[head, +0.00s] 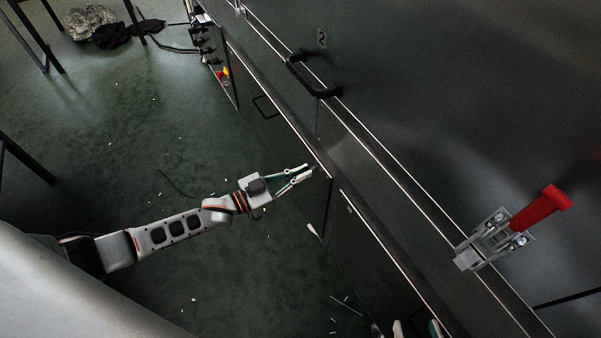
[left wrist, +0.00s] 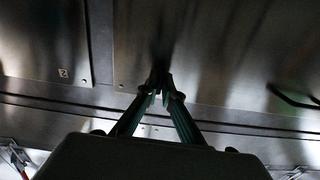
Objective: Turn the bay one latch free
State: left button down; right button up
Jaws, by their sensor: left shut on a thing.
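A grey metal latch (head: 485,248) with a red handle (head: 540,208) sits on the dryer's edge at the right in the head view. Its handle points up and right. No bay number shows beside it. My left gripper (head: 308,171) is at the dryer's lower front panels, well left of the latch. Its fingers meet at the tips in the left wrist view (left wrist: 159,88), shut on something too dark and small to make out. My right gripper (head: 416,329) shows only its fingertips at the bottom edge, apart, with nothing seen between them.
A black handle (head: 312,78) sits near a number 2 (head: 321,38) on the dryer. Red and yellow controls (head: 223,73) are further back. A red-handled fitting (left wrist: 18,160) shows at lower left in the left wrist view. The green floor is mostly clear, with small scraps.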

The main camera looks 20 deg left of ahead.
pick_arm(q)
jog(key=shift+n, duration=0.3)
dwell(0.4)
jog(key=c, duration=2.2)
grip_release()
jog(key=v, duration=1.2)
jog(key=shift+a, duration=0.1)
